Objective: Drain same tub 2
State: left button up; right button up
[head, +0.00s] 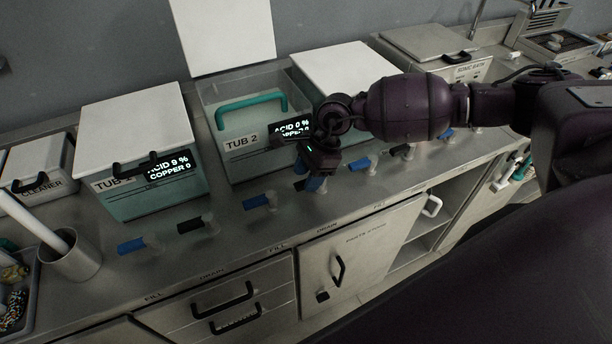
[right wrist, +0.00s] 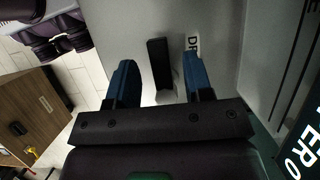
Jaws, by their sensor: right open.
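Tub 2 (head: 237,165) is a clear-walled tub on the counter in the head view. Its white lid (head: 225,35) stands raised, and a teal handle (head: 250,102) shows at the tub. Its display (head: 293,128) reads acid 0 % and copper 0. My right gripper (head: 313,184) is low in front of the tub's right corner and partly hides the valve there. In the right wrist view my right gripper (right wrist: 162,80) is open, its blue fingers on either side of a black valve handle (right wrist: 158,62), with visible gaps. A partly hidden label starting "DR" is beside it.
A blue valve handle (head: 255,202) lies just left of my right gripper, and another blue one (head: 360,164) to its right. A closed tub (head: 140,150) with its own display is at left. A white-lidded tub (head: 345,75) is behind my right arm.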

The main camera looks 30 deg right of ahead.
jog(key=shift+a+f, duration=0.25)
jog(key=shift+f, duration=0.3)
grip_shut()
